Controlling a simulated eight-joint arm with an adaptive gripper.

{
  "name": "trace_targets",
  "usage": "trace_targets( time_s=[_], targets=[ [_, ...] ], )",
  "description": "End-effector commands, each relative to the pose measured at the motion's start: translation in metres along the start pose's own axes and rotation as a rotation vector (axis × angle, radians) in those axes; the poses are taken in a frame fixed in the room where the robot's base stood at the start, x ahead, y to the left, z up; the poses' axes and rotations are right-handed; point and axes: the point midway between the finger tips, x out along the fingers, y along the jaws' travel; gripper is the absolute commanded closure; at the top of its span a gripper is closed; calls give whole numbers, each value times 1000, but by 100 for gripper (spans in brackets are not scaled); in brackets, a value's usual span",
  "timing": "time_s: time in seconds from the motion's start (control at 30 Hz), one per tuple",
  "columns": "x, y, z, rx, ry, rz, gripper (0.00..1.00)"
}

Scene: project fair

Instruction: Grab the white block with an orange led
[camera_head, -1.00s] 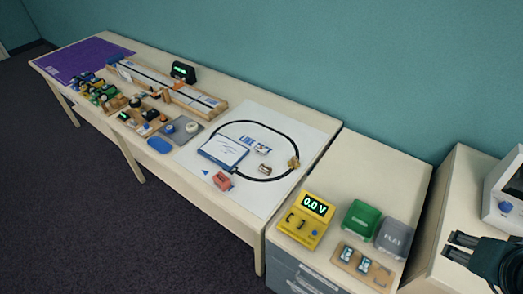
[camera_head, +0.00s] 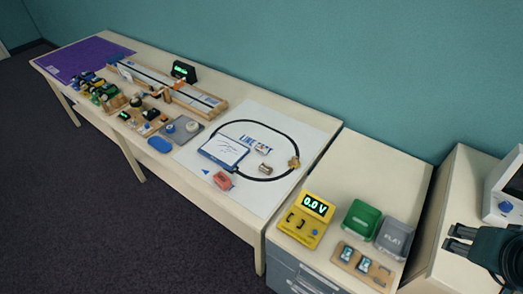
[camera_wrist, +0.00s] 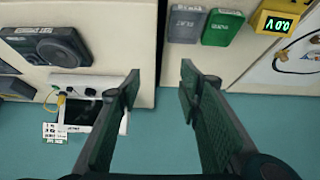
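A small whitish block (camera_head: 263,149) lies on the white track sheet, inside the black loop near the printed lettering. A second small pale block with brownish parts (camera_head: 264,169) lies just below it, by the black line. Both are too small to tell whether either has an orange led. My gripper (camera_head: 456,239) is at the far right, well apart from both blocks. In the wrist view my gripper (camera_wrist: 160,85) is open, with nothing between its fingers.
A yellow meter reading 0.0 V (camera_head: 304,218), a green box (camera_head: 361,219) and a grey box (camera_head: 394,237) stand on the nearer cabinet. A red block (camera_head: 222,181) and a blue-edged board (camera_head: 222,151) are on the sheet. A white-framed device (camera_head: 506,195) stands beside my gripper.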

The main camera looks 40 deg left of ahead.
Motion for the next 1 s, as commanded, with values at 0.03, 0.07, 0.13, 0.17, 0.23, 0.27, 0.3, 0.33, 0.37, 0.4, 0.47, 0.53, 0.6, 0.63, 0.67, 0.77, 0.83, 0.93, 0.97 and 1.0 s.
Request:
trace_targets(
  time_s=[0.03, 0.07, 0.13, 0.17, 0.23, 0.27, 0.3, 0.33, 0.37, 0.4, 0.47, 0.53, 0.6, 0.63, 0.67, 0.77, 0.83, 0.93, 0.97, 1.0],
  targets=[
    [0, -4, -7, -13, -5, -5, 65],
    [0, -6, -11, -22, -9, -9, 65],
    [1, -13, -20, -46, -20, -17, 65],
    [1, -15, -25, -56, -25, -21, 65],
    [3, -23, -36, -82, -35, -30, 65],
    [3, -26, -40, -94, -40, -34, 65],
    [4, -31, -46, -109, -47, -40, 65],
    [5, -34, -51, -121, -52, -44, 65],
    [6, -38, -55, -133, -57, -48, 65],
    [7, -43, -62, -148, -63, -53, 65],
    [10, -50, -70, -171, -73, -61, 65],
    [12, -59, -80, -199, -84, -71, 65],
    [15, -68, -90, -225, -94, -80, 65],
    [17, -72, -94, -237, -99, -84, 65],
    [18, -77, -98, -250, -104, -88, 65],
    [24, -91, -112, -288, -119, -101, 65],
    [28, -102, -120, -316, -129, -111, 65],
    [34, -118, -133, -355, -144, -124, 65],
    [36, -122, -136, -367, -148, -128, 65],
    [39, -129, -142, -383, -154, -133, 65]
  ],
)
